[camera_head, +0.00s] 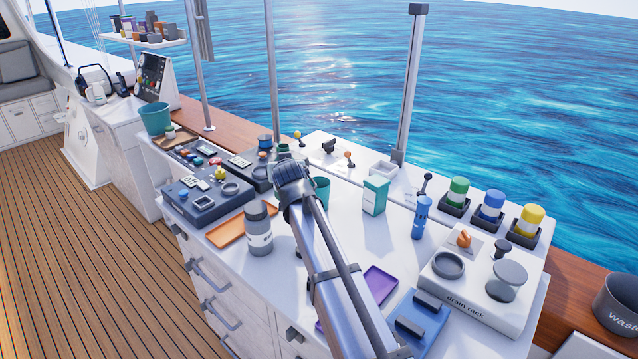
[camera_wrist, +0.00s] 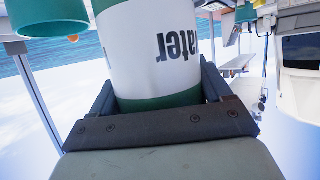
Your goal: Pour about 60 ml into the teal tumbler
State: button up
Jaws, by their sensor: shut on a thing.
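My gripper (camera_head: 290,168) is over the white counter, its arm reaching up from the bottom of the head view. In the wrist view its jaws (camera_wrist: 157,92) are shut around a white bottle (camera_wrist: 150,55) with green bands and dark lettering ending in "ater". In the head view my gripper hides most of the bottle; a bit of green (camera_head: 284,148) shows behind it. The bottle's mouth and exact tilt cannot be seen. The teal tumbler (camera_head: 321,188) stands on the counter just right of my gripper, partly hidden by it. Its contents are not visible.
A grey bottle (camera_head: 257,228) and an orange tray (camera_head: 226,231) are left of my arm. A teal-and-white box (camera_head: 375,194) and a blue bottle (camera_head: 420,217) stand to the right. A purple tray (camera_head: 380,284) and the drain rack (camera_head: 470,300) are nearer. Control panels lie left.

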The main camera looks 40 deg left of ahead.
jog(key=shift+f, duration=2.35)
jog(key=shift+w, duration=0.1)
